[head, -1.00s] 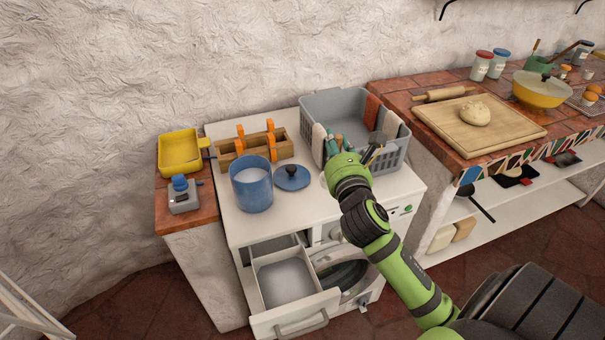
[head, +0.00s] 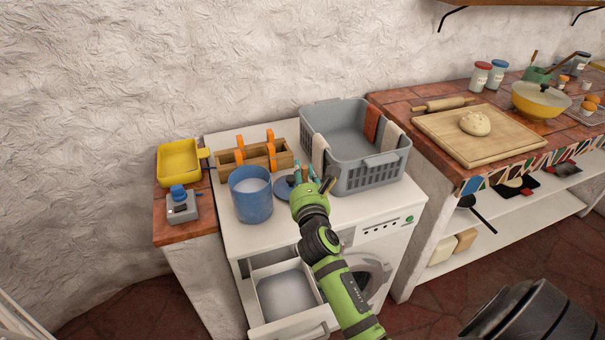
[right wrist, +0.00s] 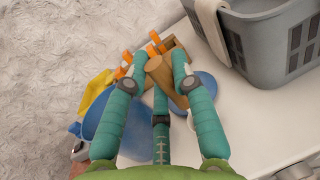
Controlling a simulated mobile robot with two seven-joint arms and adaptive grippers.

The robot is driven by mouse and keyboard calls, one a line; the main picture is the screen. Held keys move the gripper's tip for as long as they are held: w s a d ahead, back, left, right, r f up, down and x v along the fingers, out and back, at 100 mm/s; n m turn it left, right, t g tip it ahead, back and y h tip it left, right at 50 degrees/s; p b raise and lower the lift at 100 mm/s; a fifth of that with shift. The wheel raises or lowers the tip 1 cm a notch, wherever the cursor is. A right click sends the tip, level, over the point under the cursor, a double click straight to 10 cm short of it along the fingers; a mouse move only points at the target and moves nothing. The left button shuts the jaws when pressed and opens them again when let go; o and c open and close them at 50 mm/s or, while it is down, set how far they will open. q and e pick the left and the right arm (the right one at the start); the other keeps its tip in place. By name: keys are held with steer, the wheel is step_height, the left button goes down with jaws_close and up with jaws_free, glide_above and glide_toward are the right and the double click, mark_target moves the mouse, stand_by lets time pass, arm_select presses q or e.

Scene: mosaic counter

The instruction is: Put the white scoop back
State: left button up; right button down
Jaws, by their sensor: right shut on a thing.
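My right gripper (head: 311,178) is above the washing machine top, right of the blue canister (head: 251,200) and over the blue lid (head: 282,188). In the right wrist view its teal fingers (right wrist: 160,80) are closed around a tan, round-ended piece (right wrist: 156,68), which looks like the handle of the white scoop. The scoop's bowl is not clearly visible. The canister stands upright and uncovered, with pale contents inside. The lid lies flat beside it, partly hidden by the gripper. My left gripper is out of view.
A grey basket (head: 375,178) with cloths over its rim stands right of the gripper. A wooden box (head: 227,167) with orange clips is behind the canister. A yellow tray (head: 180,160) and a grey device (head: 183,208) are at left. The drawer (head: 285,297) below stands open.

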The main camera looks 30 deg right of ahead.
steer(key=shift+f, duration=0.1)
steer(key=c, duration=1)
jaws_free()
steer(key=shift+c, duration=0.2)
steer(key=b+v, duration=0.1)
steer(key=v, duration=1.1)
steer(key=shift+b, duration=0.4)
